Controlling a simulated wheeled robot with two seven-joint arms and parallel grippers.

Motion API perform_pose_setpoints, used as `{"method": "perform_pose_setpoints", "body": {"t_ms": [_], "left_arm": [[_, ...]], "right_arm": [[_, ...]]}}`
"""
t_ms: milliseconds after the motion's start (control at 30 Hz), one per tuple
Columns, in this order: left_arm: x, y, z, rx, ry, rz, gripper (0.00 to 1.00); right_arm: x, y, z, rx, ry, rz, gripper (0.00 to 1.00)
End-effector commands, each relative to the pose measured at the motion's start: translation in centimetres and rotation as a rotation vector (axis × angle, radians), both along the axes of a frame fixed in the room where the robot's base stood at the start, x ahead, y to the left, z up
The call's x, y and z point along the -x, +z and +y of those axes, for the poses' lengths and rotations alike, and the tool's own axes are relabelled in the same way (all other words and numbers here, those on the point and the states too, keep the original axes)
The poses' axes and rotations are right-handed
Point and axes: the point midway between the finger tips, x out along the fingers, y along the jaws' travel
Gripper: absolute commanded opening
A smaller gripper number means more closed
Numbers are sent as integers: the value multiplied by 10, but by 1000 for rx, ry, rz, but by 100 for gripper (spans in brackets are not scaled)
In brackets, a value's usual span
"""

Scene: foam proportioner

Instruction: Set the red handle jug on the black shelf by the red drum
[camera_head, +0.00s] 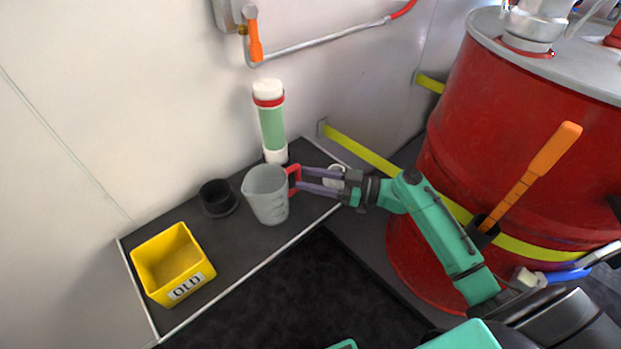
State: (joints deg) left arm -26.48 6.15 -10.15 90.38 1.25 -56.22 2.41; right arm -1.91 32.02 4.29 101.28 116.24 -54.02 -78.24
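The red handle jug (265,196), a translucent grey pitcher with a red handle on its right, is upright over the middle of the black shelf (245,245). Its base looks at or very near the shelf top; I cannot tell whether it touches. My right gripper (299,179) reaches in from the right, its two purple fingers close together around the red handle. The fingers hide part of the handle. The red drum (455,150) stands to the right, beyond the shelf's end. My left gripper is not in view.
A yellow bin (172,262) labelled OLD stands at the shelf's left end. A black cup (218,198) is left of the jug. A green and white tube (271,122) stands behind it. A small white item (334,175) is partly hidden behind my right fingers. An orange-handled tool (531,177) is by the drum.

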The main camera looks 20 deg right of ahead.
Motion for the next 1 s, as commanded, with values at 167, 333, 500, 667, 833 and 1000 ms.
{"method": "perform_pose_setpoints", "body": {"t_ms": [167,333,500,667,833,1000], "left_arm": [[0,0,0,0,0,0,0],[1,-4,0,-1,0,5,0],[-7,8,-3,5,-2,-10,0],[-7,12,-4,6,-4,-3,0],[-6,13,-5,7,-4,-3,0],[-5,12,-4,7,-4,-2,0]], "right_arm": [[0,0,0,0,0,0,47],[10,-1,-15,1,-3,2,47],[31,-2,-46,1,-2,3,47],[42,-1,-62,-1,-1,1,47],[42,0,-63,0,0,0,47],[42,0,-63,0,0,0,47]]}}
